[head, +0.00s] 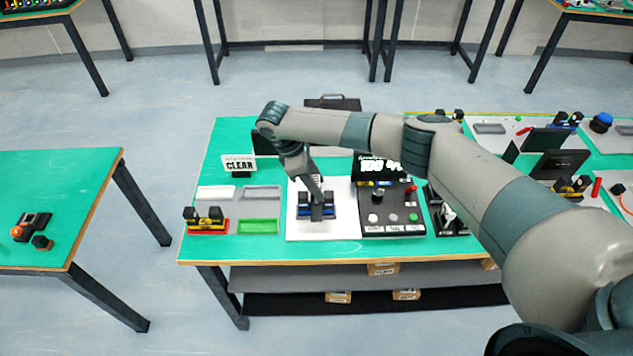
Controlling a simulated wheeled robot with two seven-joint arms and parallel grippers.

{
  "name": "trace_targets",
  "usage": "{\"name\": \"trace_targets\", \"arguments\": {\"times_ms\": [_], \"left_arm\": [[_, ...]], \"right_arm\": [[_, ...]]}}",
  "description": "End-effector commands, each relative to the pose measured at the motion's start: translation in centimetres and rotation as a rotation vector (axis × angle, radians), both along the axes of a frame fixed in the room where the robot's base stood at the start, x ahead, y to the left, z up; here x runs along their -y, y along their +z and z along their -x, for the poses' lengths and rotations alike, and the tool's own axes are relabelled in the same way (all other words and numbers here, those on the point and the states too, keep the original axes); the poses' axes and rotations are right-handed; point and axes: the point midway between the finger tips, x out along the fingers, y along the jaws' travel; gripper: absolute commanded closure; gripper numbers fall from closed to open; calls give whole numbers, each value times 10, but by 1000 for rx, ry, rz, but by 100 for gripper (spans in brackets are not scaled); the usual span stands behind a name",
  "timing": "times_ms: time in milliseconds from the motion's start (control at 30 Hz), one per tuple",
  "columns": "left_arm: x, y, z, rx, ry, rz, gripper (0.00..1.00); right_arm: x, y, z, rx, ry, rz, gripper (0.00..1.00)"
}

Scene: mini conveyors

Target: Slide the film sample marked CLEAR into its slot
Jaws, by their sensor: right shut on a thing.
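My right gripper (316,212) reaches down over the white board (345,224) on the green table. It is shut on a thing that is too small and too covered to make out. Its fingers are at the blue and black fixture (303,211), between that fixture's two black blocks. A white sign reading CLEAR (239,166) stands at the back left of the table. I cannot pick out the film sample or its slot. My left gripper is not in view.
Left of the board lie a pale tray (215,192), a grey tray (261,192), a green tray (258,226) and a red and yellow fixture (208,226). A dark control box (392,220) with a display (375,168) stands right of the board. My right arm crosses above.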

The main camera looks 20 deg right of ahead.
Motion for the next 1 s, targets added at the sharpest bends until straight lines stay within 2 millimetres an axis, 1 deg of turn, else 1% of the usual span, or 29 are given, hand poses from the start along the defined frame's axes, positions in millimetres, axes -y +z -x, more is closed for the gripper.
{"name": "trace_targets", "arguments": {"times_ms": [633,1000], "left_arm": [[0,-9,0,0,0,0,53],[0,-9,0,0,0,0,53]], "right_arm": [[0,-17,0,0,1,1,83],[0,-18,0,1,1,0,83]]}}
